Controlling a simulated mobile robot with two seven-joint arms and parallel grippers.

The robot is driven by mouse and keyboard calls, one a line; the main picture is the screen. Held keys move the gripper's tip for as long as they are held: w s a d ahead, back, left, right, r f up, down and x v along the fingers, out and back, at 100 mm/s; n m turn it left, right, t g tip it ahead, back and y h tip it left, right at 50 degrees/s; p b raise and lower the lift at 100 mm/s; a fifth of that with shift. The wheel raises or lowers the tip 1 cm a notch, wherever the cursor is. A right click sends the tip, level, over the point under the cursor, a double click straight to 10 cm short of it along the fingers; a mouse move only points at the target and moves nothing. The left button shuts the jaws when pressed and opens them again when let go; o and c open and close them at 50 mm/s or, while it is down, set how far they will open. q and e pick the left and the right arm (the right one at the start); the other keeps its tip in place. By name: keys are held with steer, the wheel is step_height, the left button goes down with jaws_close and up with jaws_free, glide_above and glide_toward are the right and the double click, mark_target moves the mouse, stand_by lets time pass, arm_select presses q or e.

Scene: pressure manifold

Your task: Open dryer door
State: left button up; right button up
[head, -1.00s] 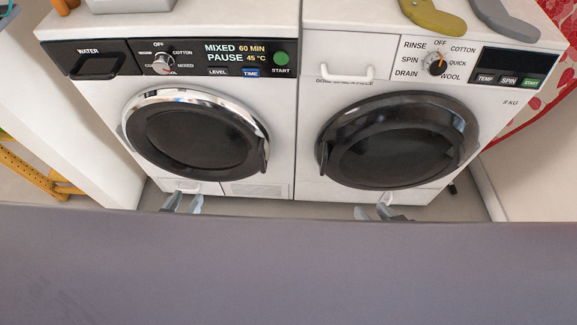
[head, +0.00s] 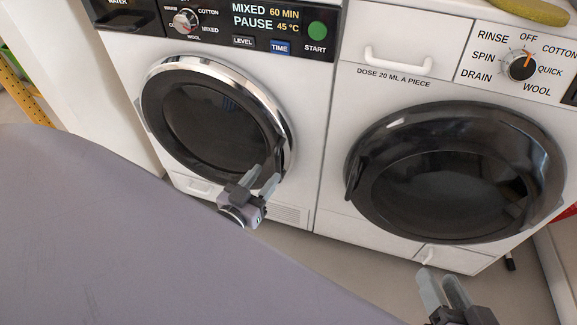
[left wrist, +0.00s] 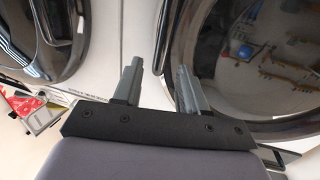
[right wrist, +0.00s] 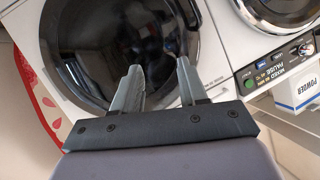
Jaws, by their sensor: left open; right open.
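The dryer is the left machine, with a WATER drawer and a MIXED 60 MIN panel. Its round dark door (head: 212,118) has a chrome ring and looks shut. A black door handle (head: 280,152) sits on the door's right edge. My left gripper (head: 264,174) is open in front of the door's lower right, close to the handle; contact cannot be told. In the left wrist view its two fingers (left wrist: 158,64) are apart and empty, beside the dryer door (left wrist: 245,60). My right gripper (head: 437,275) is open and empty, low in front of the right machine.
The right machine, a washer with RINSE, SPIN and DRAIN settings, has a dark round door (head: 455,170) that looks shut. A white drawer handle (head: 398,62) is above it. A white wall or panel stands left of the dryer. Grey floor shows below both machines.

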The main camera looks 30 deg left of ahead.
mark_target(275, 163)
arm_select(q)
steer(key=shift+w+a+b, duration=0.2)
steer(key=shift+w+b, duration=0.8)
steer(key=shift+w, duration=2.25)
jaws_close()
